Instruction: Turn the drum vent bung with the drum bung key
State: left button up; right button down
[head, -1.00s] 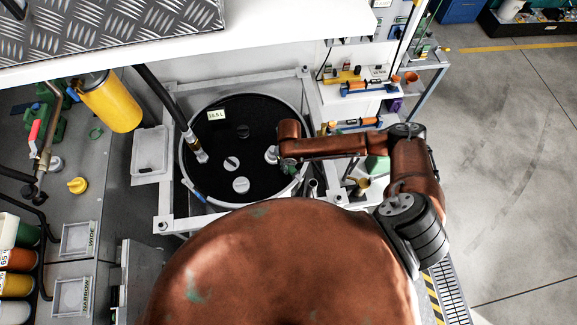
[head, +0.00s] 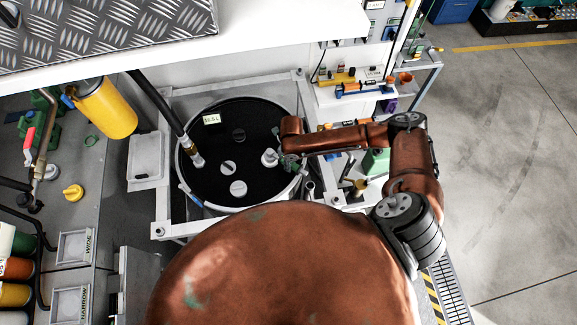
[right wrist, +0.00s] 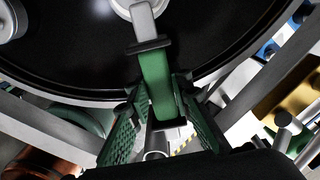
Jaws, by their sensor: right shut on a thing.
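The black drum (head: 210,142) stands in a white frame. Pale round bungs sit on its lid; one slotted bung (head: 228,167) is near the middle. My right gripper (head: 287,160) is at the drum's right rim. In the right wrist view its green fingers (right wrist: 160,112) are shut on the green handle of the bung key (right wrist: 156,82). The key's grey end reaches over a pale bung (right wrist: 117,6) at the lid's edge, seen in the head view as a bung (head: 270,157) beside the gripper. Whether the key is fully seated is unclear. My left gripper is not in view.
A dark hose with a metal end (head: 197,160) comes down onto the drum's left side. A white tray (head: 145,160) hangs left of the frame (head: 166,228). Shelves with fittings (head: 360,85) stand behind right. Open floor (head: 510,150) lies at the right.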

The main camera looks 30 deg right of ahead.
jog(key=shift+w+d, duration=0.15)
jog(key=shift+d, duration=0.1)
jog(key=shift+w+d+n, duration=0.5)
jog(key=shift+d+n, duration=0.1)
jog(key=shift+n, duration=0.6)
jog(key=shift+w+d+n, duration=0.25)
jog(key=shift+n, duration=0.05)
jog(key=shift+w+d+n+b, duration=0.1)
jog(key=shift+w+n+b, duration=0.15)
jog(key=shift+b, duration=0.2)
jog(key=shift+w+d+n+b, duration=0.25)
jog(key=shift+n+b, duration=0.2)
jog(key=shift+b, duration=0.3)
jog(key=shift+r, duration=0.1)
